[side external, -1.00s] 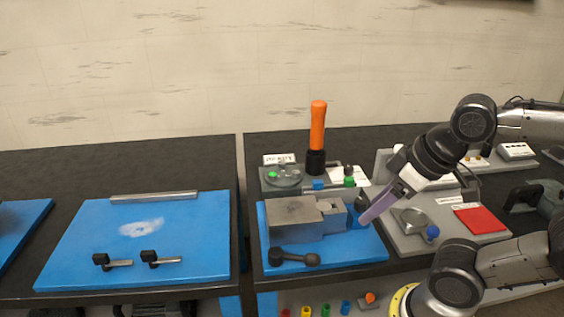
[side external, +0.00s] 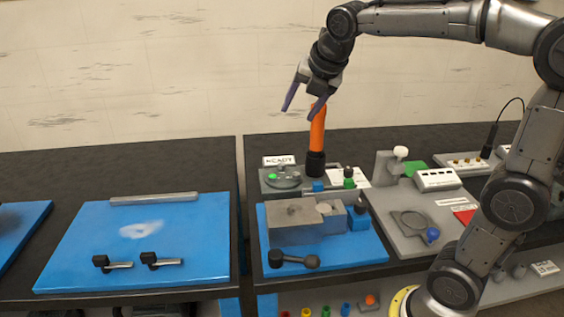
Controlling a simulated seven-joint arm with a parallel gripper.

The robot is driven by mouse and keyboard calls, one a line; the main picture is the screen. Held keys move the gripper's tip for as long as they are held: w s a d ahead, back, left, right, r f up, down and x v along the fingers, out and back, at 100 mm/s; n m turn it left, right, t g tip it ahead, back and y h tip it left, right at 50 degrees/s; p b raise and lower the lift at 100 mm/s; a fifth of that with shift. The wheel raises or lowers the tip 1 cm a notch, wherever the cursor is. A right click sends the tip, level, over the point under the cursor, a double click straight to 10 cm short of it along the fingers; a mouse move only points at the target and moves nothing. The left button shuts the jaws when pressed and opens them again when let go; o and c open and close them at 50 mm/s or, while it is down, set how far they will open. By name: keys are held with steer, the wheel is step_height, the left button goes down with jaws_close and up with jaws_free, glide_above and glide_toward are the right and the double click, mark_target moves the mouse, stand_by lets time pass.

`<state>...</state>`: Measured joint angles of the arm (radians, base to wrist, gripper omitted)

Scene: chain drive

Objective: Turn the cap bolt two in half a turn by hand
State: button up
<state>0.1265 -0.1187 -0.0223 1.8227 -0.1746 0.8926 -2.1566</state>
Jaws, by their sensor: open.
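My gripper (side external: 300,114) is open and empty, pointing down and to the left. Its two purple fingers are apart. It is high up, by the top of an orange-handled tool (side external: 317,133) in the picture; whether they touch, I cannot tell. No part shows clearly as cap bolt two. A grey metal block (side external: 297,228) with a round recess on top sits on a blue mat (side external: 345,251), below my gripper. Small bolt heads on it are too small to make out. Two black-headed pieces with metal shanks (side external: 115,263) (side external: 163,261) lie on the left blue mat (side external: 75,250).
A black knobbed lever (side external: 293,259) lies before the block. A grey round fixture with a green button (side external: 281,176) stands behind it. A grey plate with a ring and blue knob (side external: 410,225) is at right. The left mat's middle is mostly clear.

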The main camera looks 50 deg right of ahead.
steer(key=w+d+f+n+g, duration=0.1)
steer(key=w+d+f+n, duration=0.4)
steer(key=w, duration=0.5)
steer(key=m+g, duration=0.2)
glide_toward(282, 165)
steer(key=shift+h, duration=0.4)
steer(key=x, duration=0.8)
steer(key=shift+w+a+f, duration=0.1)
steer(key=shift+w+a, duration=0.05)
steer(key=shift+a, duration=0.1)
jaws_close()
